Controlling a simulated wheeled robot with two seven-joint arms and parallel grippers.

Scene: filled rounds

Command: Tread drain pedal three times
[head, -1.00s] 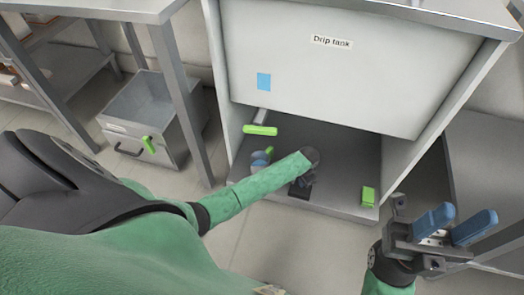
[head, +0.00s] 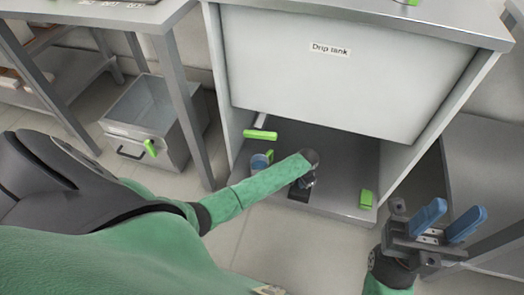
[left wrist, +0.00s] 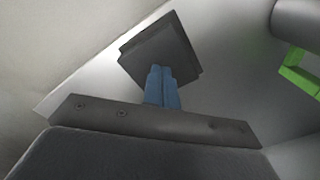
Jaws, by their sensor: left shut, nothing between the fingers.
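A dark square pad, which looks like the drain pedal (head: 299,194), sits low at the front of the open bay under the drip tank (head: 330,75). The pad also shows in the left wrist view (left wrist: 160,50). My left gripper (left wrist: 163,80) is shut and empty, its blue fingertips at the pad's near edge; I cannot tell whether they touch. In the head view my left gripper (head: 304,182) is mostly hidden below my green forearm. My right gripper (head: 447,218) is open and empty, right of the bay.
A green-ended lever (head: 260,135), a blue-topped fitting (head: 259,161) and a green block (head: 366,199) are around the bay floor. A grey bin (head: 150,115) stands at left beside a table leg. The floor in front is clear.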

